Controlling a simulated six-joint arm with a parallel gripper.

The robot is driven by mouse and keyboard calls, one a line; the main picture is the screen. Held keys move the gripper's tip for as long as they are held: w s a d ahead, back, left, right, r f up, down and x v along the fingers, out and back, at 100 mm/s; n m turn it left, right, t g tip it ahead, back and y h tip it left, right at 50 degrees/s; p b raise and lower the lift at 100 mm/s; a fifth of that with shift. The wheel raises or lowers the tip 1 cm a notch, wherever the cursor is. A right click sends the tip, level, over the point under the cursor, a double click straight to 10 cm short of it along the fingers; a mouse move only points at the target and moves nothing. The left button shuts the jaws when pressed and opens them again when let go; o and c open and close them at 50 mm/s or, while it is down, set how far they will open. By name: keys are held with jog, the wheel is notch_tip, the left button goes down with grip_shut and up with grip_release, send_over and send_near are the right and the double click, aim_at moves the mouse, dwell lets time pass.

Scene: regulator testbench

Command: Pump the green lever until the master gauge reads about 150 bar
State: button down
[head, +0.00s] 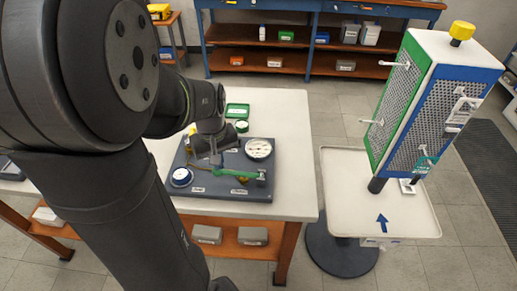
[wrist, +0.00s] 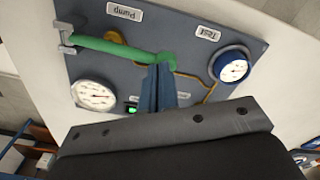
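The green lever (head: 238,174) lies across the dark panel (head: 228,192). In the wrist view the lever (wrist: 115,47) runs from a grey bracket at the left to a green end near my fingertips. My gripper (wrist: 160,67) has its fingers close together, with the tips at that green end; whether they touch it I cannot tell. In the head view my gripper (head: 216,160) is over the panel. The large white gauge (head: 259,149), also in the wrist view (wrist: 93,96), is likely the master; its reading is too small to tell.
The panel lies on a white-topped bench (head: 290,125). A green box (head: 237,110) stands behind it. At the right, a stand tray (head: 410,220) holds a tall perforated block (head: 425,105). Shelves (head: 300,60) stand at the back. My arm covers much of the left.

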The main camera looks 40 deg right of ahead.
jog(key=shift+f, duration=0.7)
jog(key=shift+r, duration=2.9)
jog(key=shift+f, duration=0.15)
